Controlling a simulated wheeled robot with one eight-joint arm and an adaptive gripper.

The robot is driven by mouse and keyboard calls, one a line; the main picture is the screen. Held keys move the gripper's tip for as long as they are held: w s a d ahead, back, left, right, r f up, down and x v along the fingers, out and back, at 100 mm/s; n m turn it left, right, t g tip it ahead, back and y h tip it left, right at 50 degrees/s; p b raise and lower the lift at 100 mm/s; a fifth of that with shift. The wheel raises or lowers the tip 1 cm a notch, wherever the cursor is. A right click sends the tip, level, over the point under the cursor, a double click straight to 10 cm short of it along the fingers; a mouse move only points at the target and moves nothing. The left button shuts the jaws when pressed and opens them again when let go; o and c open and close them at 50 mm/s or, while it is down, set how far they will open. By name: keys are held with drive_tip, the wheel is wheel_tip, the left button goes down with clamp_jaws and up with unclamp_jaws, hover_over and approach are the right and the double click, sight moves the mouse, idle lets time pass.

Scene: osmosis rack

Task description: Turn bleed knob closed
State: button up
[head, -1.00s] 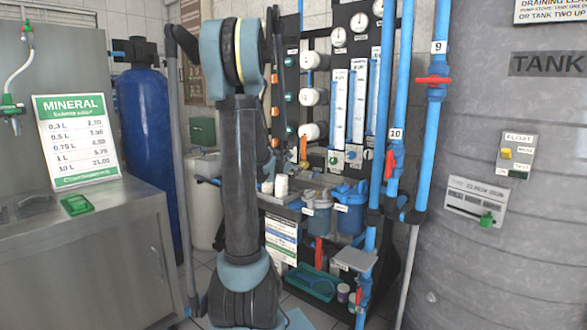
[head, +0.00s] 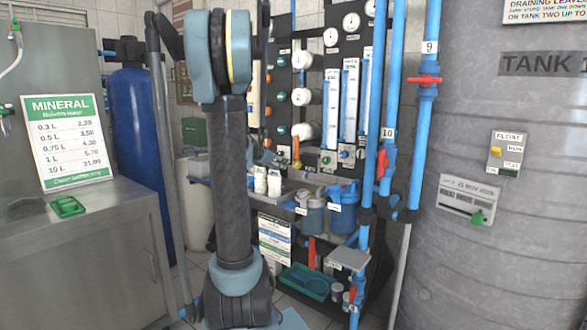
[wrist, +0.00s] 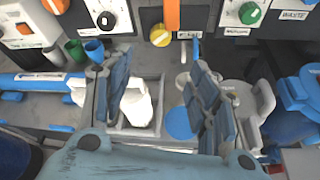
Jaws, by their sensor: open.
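No label in view clearly marks the bleed knob, so I cannot tell for sure which it is. A yellow knob (wrist: 160,36) sits low on the panel below an orange strip; it also shows in the head view (head: 297,164). In the head view my arm mostly hides the gripper.
A white bottle (wrist: 136,104) stands below between the fingers, in a grey tray. The grey tank (head: 490,250) is further right.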

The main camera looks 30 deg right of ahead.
sight(296, 165)
drive_tip(key=x, duration=1.7)
drive_tip(key=shift+s+f, duration=0.1)
drive_tip(key=shift+s, duration=0.05)
